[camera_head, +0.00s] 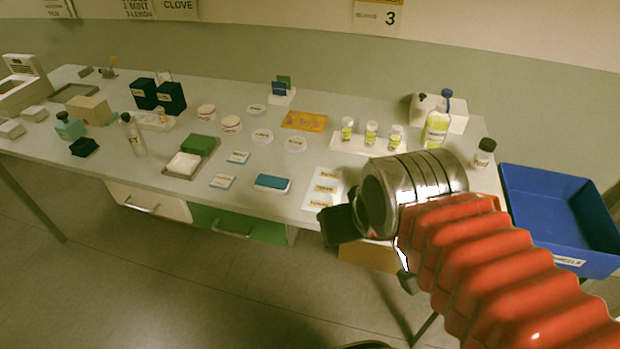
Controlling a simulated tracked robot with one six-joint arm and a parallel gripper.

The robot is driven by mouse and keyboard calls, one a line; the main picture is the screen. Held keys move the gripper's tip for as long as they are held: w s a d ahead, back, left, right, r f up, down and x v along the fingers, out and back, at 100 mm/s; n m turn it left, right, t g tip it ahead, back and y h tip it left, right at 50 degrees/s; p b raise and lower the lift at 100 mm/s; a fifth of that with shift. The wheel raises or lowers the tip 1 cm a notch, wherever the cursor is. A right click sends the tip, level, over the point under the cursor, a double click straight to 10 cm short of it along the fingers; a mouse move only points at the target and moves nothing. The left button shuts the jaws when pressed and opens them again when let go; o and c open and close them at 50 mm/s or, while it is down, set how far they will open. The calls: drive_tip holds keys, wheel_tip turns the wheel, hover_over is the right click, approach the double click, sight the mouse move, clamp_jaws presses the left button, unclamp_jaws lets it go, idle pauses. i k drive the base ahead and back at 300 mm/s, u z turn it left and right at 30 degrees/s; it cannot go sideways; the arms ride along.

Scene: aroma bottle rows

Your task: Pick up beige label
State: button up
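Several beige labels with dark print lie on a white sheet (311,197) near the front edge of the table. The top beige label (329,175), the middle beige label (325,188) and the bottom beige label (318,204) form a column. My gripper (373,252) is to the right of and in front of the sheet, seen from behind past my arm. Its dark finger parts stand apart with no object visible between them. The right part of the sheet is close to or behind my gripper in the picture.
A teal-topped block (272,183) lies left of the sheet. Small yellow-labelled bottles (371,133) stand on a white tray behind. A blue bin (560,215) and a dark-capped bottle (484,153) are at the right. Bare table shows between items.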

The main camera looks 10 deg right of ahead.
sight(323, 173)
drive_tip(key=u, duration=0.55)
drive_tip(key=i, duration=1)
drive_tip(key=u, duration=0.1)
